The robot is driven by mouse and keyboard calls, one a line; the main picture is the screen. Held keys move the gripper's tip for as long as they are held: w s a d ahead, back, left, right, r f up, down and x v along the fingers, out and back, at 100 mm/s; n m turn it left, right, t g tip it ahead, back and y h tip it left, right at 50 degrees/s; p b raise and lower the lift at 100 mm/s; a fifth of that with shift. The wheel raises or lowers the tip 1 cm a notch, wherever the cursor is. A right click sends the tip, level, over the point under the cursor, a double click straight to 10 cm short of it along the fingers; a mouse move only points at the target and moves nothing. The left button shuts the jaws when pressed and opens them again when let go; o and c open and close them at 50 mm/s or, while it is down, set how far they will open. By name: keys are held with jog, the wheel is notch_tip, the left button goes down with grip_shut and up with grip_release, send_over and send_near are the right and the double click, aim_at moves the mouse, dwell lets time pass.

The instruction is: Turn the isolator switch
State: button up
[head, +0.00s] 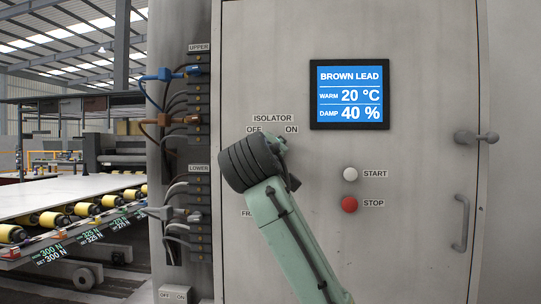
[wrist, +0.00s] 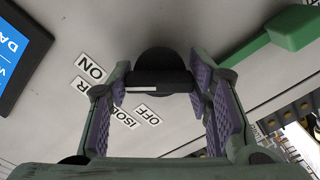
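The isolator switch shows in the wrist view as a round black knob (wrist: 158,58) with a black bar handle (wrist: 160,82) bearing a small white mark. In the head view my gripper (head: 283,165) is at the panel just below the ISOLATOR label (head: 272,118), and my wrist hides most of the switch. In the wrist view my gripper (wrist: 158,85) is open, with purple-padded fingers on either side of the handle. I cannot tell whether the pads touch it. The OFF label (wrist: 148,113) and ON label (wrist: 91,68) show beside the fingers.
A blue display (head: 350,94), a white START button (head: 350,174) and a red STOP button (head: 349,204) are to the right. Cable connectors (head: 198,120) line the left. A green bar (wrist: 275,35) stands out near the switch in the wrist view. A door handle (head: 461,225) is far right.

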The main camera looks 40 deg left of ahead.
jog(key=o, duration=0.4)
jog(key=shift+s, duration=0.1)
jog(key=v, duration=1.2)
